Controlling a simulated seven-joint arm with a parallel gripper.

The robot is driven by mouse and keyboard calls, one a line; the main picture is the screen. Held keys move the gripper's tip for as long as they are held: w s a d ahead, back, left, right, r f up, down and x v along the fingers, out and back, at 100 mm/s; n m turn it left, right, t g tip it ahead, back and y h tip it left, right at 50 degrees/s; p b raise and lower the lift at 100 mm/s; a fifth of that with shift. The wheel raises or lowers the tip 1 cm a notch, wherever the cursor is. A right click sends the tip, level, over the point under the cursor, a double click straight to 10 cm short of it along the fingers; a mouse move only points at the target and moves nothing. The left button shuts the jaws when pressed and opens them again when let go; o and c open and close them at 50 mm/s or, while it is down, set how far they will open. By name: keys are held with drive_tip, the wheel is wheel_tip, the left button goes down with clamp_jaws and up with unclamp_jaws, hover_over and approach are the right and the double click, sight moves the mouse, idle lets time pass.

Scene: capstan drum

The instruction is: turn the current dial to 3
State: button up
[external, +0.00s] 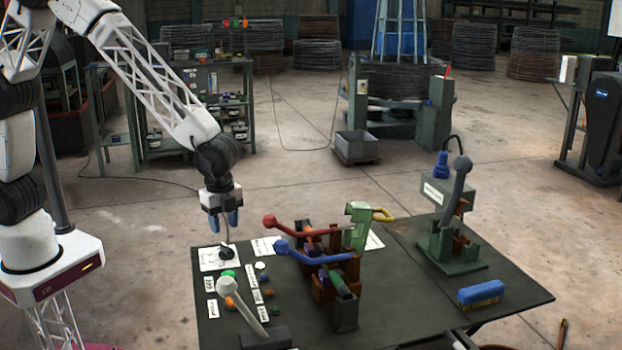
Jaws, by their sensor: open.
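The current dial (227,252) is a small dark knob on a white plate at the left back corner of the dark table. Its pointer position and the numbers on the plate are too small to read. My gripper (224,222) points down with two blue fingertips apart. In the picture it is right above the dial, and its fingertips appear clear of the knob. Nothing is seen between the fingers.
Red (290,226) and blue (300,253) handled levers are to the right. A green lever machine (455,225) and a blue brush (480,294) are further right.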

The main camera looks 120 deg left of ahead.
sight(226, 246)
drive_tip(key=shift+f, duration=3.25)
clamp_jaws()
drive_tip(key=shift+n, duration=0.4)
drive_tip(key=n, duration=0.8)
